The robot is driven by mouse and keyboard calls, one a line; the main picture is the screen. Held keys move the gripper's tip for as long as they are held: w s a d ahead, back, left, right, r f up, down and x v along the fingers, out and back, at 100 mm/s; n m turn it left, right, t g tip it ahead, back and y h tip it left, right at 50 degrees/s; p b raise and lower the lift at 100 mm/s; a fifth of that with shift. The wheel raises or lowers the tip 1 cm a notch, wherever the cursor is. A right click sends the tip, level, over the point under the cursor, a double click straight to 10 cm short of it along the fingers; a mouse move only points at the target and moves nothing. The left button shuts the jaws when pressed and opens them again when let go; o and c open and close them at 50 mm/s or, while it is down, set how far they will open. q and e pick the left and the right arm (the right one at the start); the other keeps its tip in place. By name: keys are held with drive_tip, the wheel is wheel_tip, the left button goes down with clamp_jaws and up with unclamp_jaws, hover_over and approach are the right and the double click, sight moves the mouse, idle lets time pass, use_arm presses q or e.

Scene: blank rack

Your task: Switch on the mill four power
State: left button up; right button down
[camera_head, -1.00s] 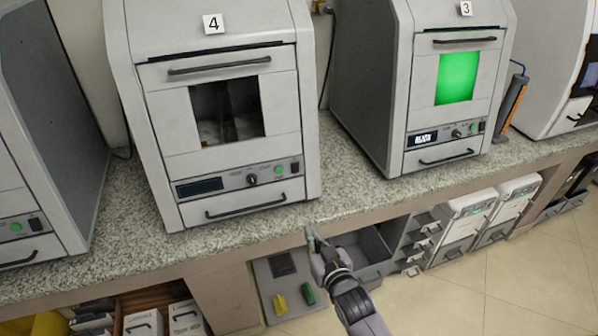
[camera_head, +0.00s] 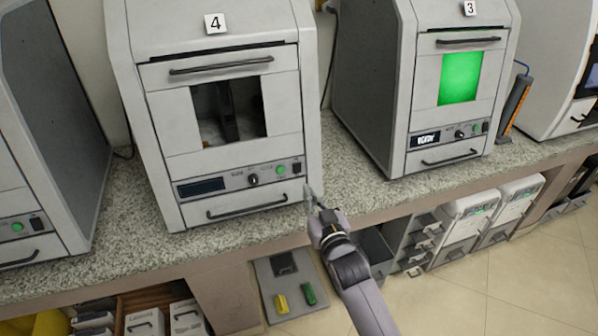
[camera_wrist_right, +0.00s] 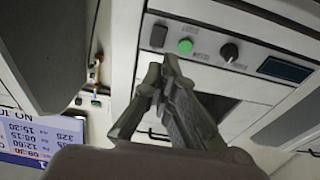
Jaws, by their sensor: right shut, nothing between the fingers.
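Mill four (camera_head: 225,112), a light grey machine labelled 4, stands on the counter with a dark window and a dark display (camera_head: 202,187). Its control strip has a knob (camera_head: 253,180), a green button (camera_head: 281,170) and a black power switch (camera_head: 297,168) at the right end. In the right wrist view the switch (camera_wrist_right: 158,36) is beside the green button (camera_wrist_right: 185,46). My right gripper (camera_head: 309,193) is shut and empty, in front of the mill's lower right corner, just below the switch; its fingertips (camera_wrist_right: 161,72) appear apart from it. My left gripper is not in view.
Mill three (camera_head: 420,110) stands to the right with a green lit window and a lit display. Another grey machine (camera_head: 45,130) stands at the left. The granite counter (camera_head: 135,205) is bare between machines. Bins and drawers (camera_head: 420,240) sit below.

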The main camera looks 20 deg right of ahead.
sight(296, 167)
drive_tip(key=w, duration=0.4)
drive_tip(key=w+p, duration=0.1)
drive_tip(key=w, duration=0.4)
drive_tip(key=shift+w+a+f, duration=0.15)
